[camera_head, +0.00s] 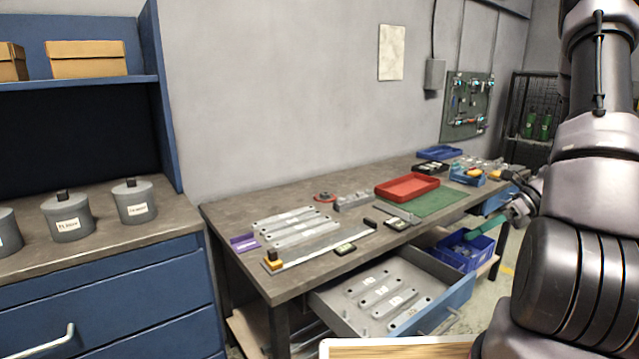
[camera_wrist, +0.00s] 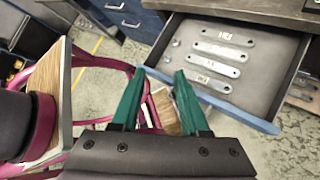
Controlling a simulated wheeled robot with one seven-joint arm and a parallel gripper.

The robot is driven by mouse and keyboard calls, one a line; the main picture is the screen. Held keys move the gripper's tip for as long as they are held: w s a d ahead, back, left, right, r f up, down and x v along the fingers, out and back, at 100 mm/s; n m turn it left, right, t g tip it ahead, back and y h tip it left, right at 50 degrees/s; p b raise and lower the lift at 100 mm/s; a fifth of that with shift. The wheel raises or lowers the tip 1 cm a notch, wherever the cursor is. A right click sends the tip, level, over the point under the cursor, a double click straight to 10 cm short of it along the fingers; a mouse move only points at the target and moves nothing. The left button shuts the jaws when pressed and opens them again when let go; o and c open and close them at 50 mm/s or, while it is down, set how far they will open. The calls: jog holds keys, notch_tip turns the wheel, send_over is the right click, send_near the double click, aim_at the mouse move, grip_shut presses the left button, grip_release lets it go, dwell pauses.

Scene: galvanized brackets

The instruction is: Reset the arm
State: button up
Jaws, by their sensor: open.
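My gripper (camera_wrist: 157,88) has two green fingers, which stand apart with nothing between them in the wrist view. It is in the air, short of an open drawer (camera_wrist: 268,124). In the head view my arm rises at the right, and the green fingertips show beside it, in front of the workbench (camera_head: 237,216). The open drawer also shows in the head view (camera_head: 459,296). Several galvanized brackets (camera_wrist: 222,51) lie in the drawer with white labels. More brackets (camera_head: 293,228) lie in a row on the bench top.
A red tray (camera_head: 407,187), a green mat (camera_head: 440,201) and blue bins (camera_head: 466,251) are at the bench's right. A blue cabinet (camera_head: 120,292) with grey canisters (camera_head: 133,201) stands at the left. A magenta frame (camera_wrist: 95,62) lies close to my gripper in the wrist view.

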jog(key=s+a+r+n+t+h, duration=0.2)
jog(key=s+a+r+n+h, duration=0.1)
jog(key=r+n, duration=0.4)
jog(key=s+a+r+n+t+h, duration=0.2)
jog(key=s+a+r+n, duration=0.3)
jog(key=r, duration=0.7)
jog(key=s+a+r+n+t+h, duration=0.3)
jog(key=s+a+r+n+h, duration=0.1)
jog(key=r+n, duration=0.5)
jog(key=shift+a+r+n, duration=0.3)
jog(key=shift+a+r, duration=0.1)
jog(key=shift+a, duration=0.2)
dwell(4.6)
